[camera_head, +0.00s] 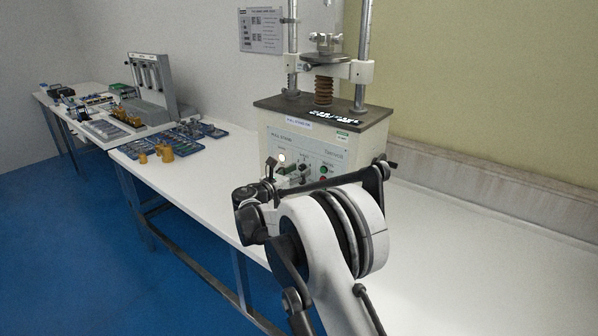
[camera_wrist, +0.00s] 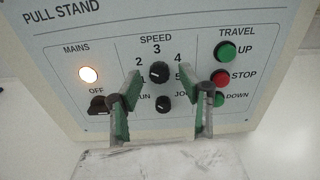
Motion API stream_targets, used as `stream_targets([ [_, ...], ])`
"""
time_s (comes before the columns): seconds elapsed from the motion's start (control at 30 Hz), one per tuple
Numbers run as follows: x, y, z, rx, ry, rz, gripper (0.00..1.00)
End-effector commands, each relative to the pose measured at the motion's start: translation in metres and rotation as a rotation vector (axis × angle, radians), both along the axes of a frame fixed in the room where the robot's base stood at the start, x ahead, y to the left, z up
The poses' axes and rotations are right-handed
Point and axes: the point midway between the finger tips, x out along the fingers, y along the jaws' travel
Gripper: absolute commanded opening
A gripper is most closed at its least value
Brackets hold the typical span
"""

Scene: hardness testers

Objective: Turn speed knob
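The speed knob (camera_wrist: 159,72) is a round black knob on the pull stand's panel, under the "SPEED" label and ringed by printed numbers. In the wrist view my gripper (camera_wrist: 155,75) has its two green-padded fingers spread, one on each side below the knob. The fingers look apart from the knob, and nothing is held between them. The pull stand (camera_head: 325,120) stands on the white bench in the head view. My gripper (camera_head: 284,172) is in front of its panel there, and my arm hides part of the panel's lower side.
A smaller black run/jog knob (camera_wrist: 162,103) sits just below the speed knob. Green up (camera_wrist: 226,51), red stop (camera_wrist: 221,77) and green down (camera_wrist: 218,99) buttons are at right. A lit mains lamp (camera_wrist: 88,74) and black switch (camera_wrist: 98,104) are at left. The bench's right side (camera_head: 480,250) is clear.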

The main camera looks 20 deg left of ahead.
Motion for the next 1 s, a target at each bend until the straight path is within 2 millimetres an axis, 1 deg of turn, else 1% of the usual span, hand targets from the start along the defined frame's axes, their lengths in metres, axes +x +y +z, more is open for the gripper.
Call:
stream_targets([
  [0.1, 0.0049, -0.0017, 0.0, 0.0, 0.0, 0.0, 0.39],
  [0.37, 0.0054, -0.0017, 0.0001, 0.0, 0.0, 0.001, 0.39],
  [0.67, 0.0052, -0.0017, 0.0, 0.0, 0.0, 0.0, 0.0],
  [1.0, 0.0051, -0.0016, -0.0008, 0.033, -0.011, 0.0, 0.0],
])
